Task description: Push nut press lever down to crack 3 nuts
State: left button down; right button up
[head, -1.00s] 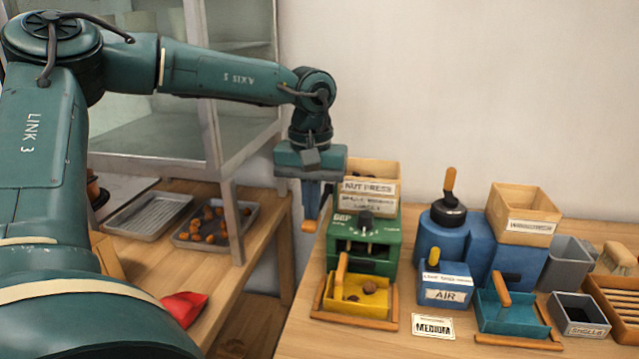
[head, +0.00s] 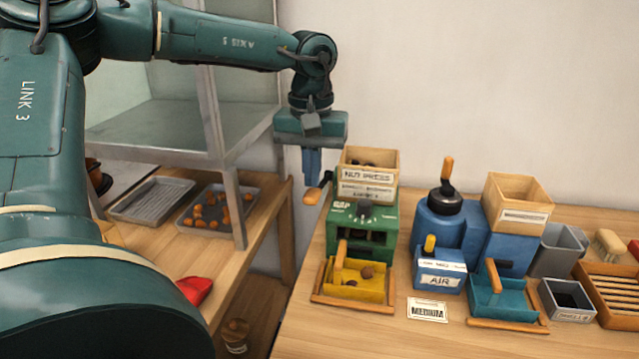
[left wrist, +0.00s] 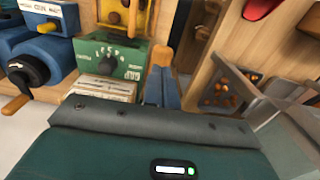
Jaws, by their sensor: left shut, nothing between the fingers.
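The green nut press (head: 377,212) stands on the right-hand bench and shows upside down in the left wrist view (left wrist: 112,58). Its side lever ends in an orange handle (head: 312,197), left of the press. My left gripper (head: 312,180) points down with shut blue fingers, just above or against that handle; I cannot tell if they touch. The fingers also show in the left wrist view (left wrist: 161,82), beside the press. A wooden hopper (head: 384,158) with nuts sits on top. A yellow drawer (head: 341,290) in front holds a few brown nuts. My right gripper is out of view.
A grey tray of nuts (head: 186,228) lies on the left bench beside a shelf post (head: 233,205).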

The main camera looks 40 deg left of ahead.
aim_at(312, 193)
pick_arm(q)
jog(key=shift+f+b, duration=0.65)
jog(key=shift+f, duration=0.4)
jog(key=shift+s+f+b, duration=0.1)
jog(key=shift+f+b, duration=0.75)
jog(key=shift+f, duration=0.25)
jog(key=shift+s+d+f+b, duration=0.1)
jog(key=shift+s+f+b, duration=0.05)
jog(key=shift+f+b, duration=0.85)
jog(key=shift+f, duration=0.25)
jog(key=shift+s+d+f+b, duration=0.1)
jog(key=shift+s+f+b, duration=0.05)
jog(key=shift+f+b, duration=0.7)
jog(key=shift+f, duration=0.2)
